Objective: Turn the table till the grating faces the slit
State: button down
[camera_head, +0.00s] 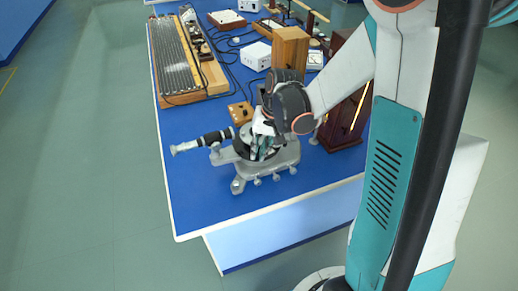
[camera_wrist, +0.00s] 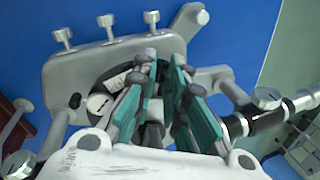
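The grey spectrometer (camera_head: 270,172) stands near the front end of the blue bench; its cast base (camera_wrist: 75,75) also shows in the wrist view. A black and silver tube (camera_head: 205,140) sticks out to its left; it also shows at the right of the wrist view (camera_wrist: 268,118). My gripper (camera_head: 259,150) is down over the middle of the spectrometer, above its round table. In the wrist view my gripper (camera_wrist: 165,62) has its teal-padded fingers apart with a narrow gap. The fingers hide much of the table. I cannot make out the grating or the slit.
A wooden block with holes (camera_head: 241,112) sits just behind the spectrometer. A dark red-brown cabinet (camera_head: 345,120) stands close on the right. A long ribbed apparatus (camera_head: 175,55), a white box (camera_head: 257,56) and cables lie farther back. The bench's front left corner (camera_head: 190,215) is clear.

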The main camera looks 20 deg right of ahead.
jog(key=shift+s+d+n+g+b, duration=0.15)
jog(key=shift+d+n+g+b, duration=0.3)
jog(key=shift+d+n, duration=1.4)
jog(key=shift+a+n, duration=0.25)
jog(key=c, duration=1.6)
grip_release()
jog(key=shift+c, duration=0.2)
jog(key=v, duration=1.2)
jog(key=s+a+r+t+h, duration=0.1)
jog(key=s+a+r+t, duration=0.1)
jog(key=s, duration=0.5)
jog(key=s+a+r+t+h, duration=0.1)
jog(key=s+a+r+t, duration=0.2)
jog(key=s, duration=0.5)
jog(key=shift+a+r+t+h, duration=0.3)
jog(key=shift+a+t, duration=0.4)
jog(key=shift+t, duration=0.35)
